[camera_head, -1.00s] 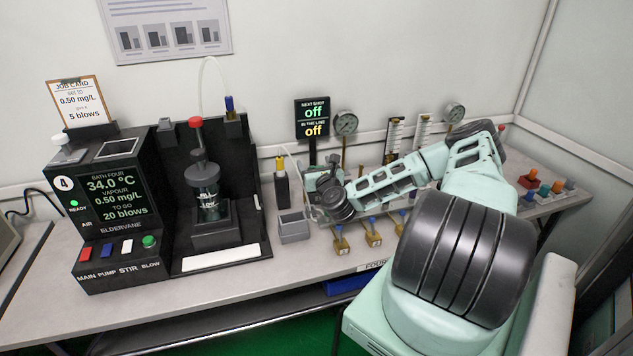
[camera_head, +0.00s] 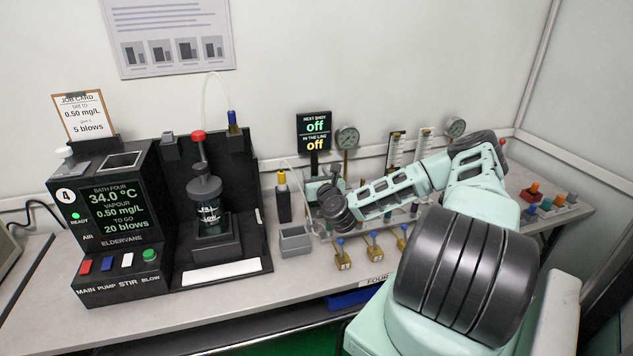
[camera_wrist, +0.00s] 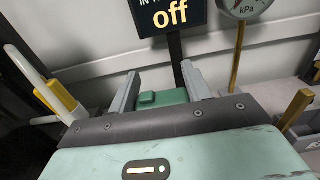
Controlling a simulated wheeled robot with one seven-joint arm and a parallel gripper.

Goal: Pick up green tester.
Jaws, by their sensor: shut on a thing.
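The green tester (camera_wrist: 162,97) is between my gripper's two grey fingers in the wrist view. Its green top shows; its lower part is hidden behind my gripper's body. My gripper (camera_wrist: 160,92) is shut on it. In the head view my gripper (camera_head: 322,190) is over the bench in front of the off/off display, mostly hidden by my own wrist. I cannot tell there whether the tester touches the bench.
A black tester with a yellow top (camera_head: 283,198) stands left of my gripper, behind a grey open box (camera_head: 295,240). The display (camera_head: 314,132) and a gauge (camera_head: 347,138) stand behind. Several brass valves (camera_head: 374,247) stand in front. The dark bath machine (camera_head: 112,225) is left.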

